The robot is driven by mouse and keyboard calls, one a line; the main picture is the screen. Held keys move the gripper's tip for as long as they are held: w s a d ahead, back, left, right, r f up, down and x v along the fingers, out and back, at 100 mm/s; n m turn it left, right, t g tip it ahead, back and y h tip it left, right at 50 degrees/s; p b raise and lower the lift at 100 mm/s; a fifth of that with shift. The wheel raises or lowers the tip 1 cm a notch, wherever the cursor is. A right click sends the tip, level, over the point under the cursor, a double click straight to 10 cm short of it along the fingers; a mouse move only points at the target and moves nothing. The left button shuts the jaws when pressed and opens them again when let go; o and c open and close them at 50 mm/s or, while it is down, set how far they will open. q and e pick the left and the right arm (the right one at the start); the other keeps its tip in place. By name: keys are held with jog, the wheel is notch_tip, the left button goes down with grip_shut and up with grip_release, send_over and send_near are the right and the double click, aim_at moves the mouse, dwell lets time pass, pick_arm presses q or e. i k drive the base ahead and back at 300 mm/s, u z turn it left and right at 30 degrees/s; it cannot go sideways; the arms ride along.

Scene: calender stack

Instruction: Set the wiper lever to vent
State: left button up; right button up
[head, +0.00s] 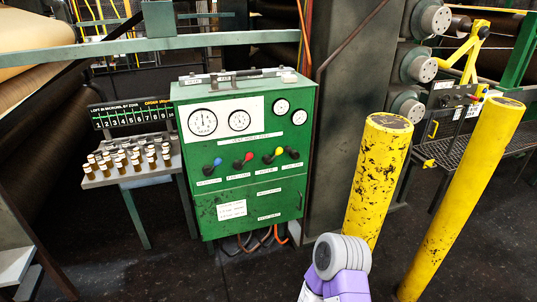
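A green control cabinet (243,195) stands left of centre. Its front has a row of small dark levers with coloured hubs: a blue one (213,164), a red one (243,160), a yellow one (273,155) and a black one (292,153) at the right end. White labels sit under them, but I cannot read which is the wiper lever or where vent is marked. Neither gripper shows; only a grey and purple link of my arm is at the bottom, right of centre, apart from the cabinet.
Two yellow posts (376,180) and (465,190) stand right of the cabinet. A small table (125,178) with several cork-coloured pieces is left of it, before a numbered board (130,113). The dark floor (180,270) in front is clear.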

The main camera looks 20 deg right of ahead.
aim_at(280, 150)
jog(key=u, duration=0.15)
jog(key=i, duration=1.1)
jog(key=z, duration=0.35)
